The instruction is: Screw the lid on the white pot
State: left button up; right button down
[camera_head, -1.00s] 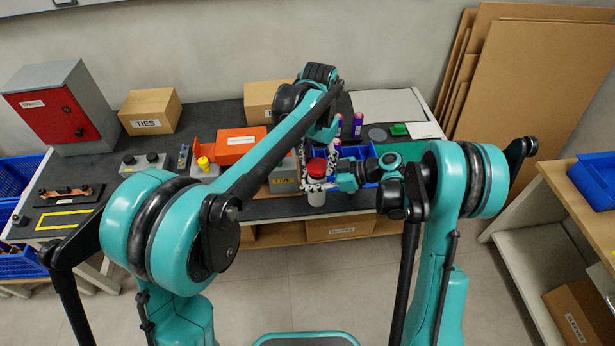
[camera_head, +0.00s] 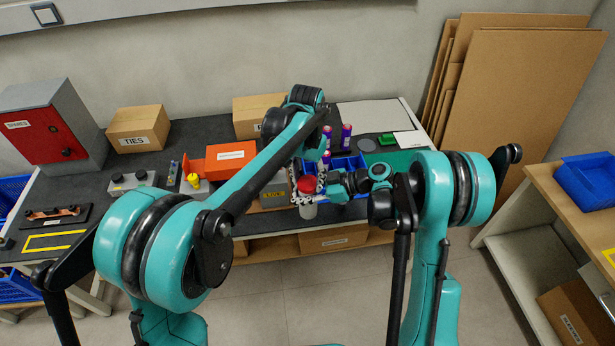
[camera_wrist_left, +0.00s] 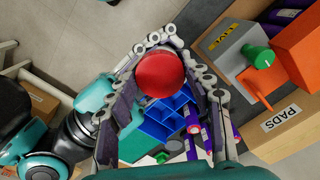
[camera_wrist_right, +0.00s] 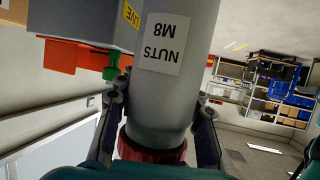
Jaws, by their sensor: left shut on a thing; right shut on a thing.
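The white pot (camera_head: 308,211) is a light cylinder standing at the bench's front edge; its label reads NUTS M8 in the right wrist view (camera_wrist_right: 165,45). The red lid (camera_head: 307,185) sits at its mouth and shows from above in the left wrist view (camera_wrist_left: 160,75). In the right wrist view the lid (camera_wrist_right: 150,150) meets the pot's neck; whether its thread is engaged is hidden. My left gripper (camera_wrist_left: 177,47) is shut on the lid, its linked fingers curled around the rim. My right gripper (camera_wrist_right: 161,100) is shut on the pot, one finger on each side.
A grey box marked LIVE (camera_head: 274,194) stands close left of the pot. Blue bins (camera_head: 345,168) and purple-and-red bottles (camera_head: 346,136) are just behind. An orange box (camera_head: 232,155) and a TIES carton (camera_head: 138,128) lie further left. The floor in front is clear.

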pick_arm(q)
jog(key=shift+f, duration=0.55)
jog(key=o, duration=0.8)
jog(key=shift+c, duration=0.2)
jog(key=shift+s, duration=0.1)
jog(key=shift+r, duration=2.25)
jog(key=shift+c, duration=0.5)
